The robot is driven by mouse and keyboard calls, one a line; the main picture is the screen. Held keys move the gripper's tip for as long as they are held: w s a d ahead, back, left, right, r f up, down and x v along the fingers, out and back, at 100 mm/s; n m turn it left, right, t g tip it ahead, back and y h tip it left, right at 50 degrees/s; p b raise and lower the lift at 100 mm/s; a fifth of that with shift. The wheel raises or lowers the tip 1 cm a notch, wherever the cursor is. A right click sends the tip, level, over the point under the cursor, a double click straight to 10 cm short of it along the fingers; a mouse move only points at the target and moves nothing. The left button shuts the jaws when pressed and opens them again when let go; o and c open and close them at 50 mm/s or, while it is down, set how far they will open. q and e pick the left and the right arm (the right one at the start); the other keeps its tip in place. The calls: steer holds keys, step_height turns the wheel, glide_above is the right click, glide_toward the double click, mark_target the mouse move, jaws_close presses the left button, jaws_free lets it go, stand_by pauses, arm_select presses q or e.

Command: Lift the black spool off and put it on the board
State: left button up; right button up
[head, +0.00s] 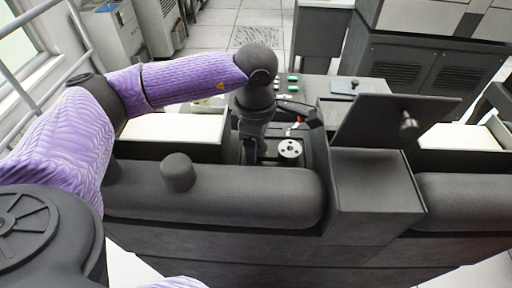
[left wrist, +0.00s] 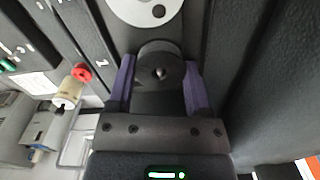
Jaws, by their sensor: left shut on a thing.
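My left gripper (head: 250,152) reaches down into the dark machine, beside a white disc with dark holes (head: 290,149). In the left wrist view the purple fingers (left wrist: 159,88) are shut on the black spool (left wrist: 160,62), a round dark piece with a small shiny knob at its centre. The white disc (left wrist: 143,10) lies just beyond it. In the head view the spool is hidden by the gripper. I cannot tell whether it still rests on its seat. I cannot surely tell which surface is the board. My right gripper is out of view.
A raised black panel (head: 392,122) stands right of the disc above a dark box (head: 372,185). A rounded black bar (head: 225,197) runs along the front. A pale tray (head: 172,128) lies left of the gripper. A red-capped part (left wrist: 81,73) shows near the spool.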

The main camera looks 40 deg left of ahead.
arm_select(q)
step_height(320, 180, up, 14)
steer(key=p, duration=0.6)
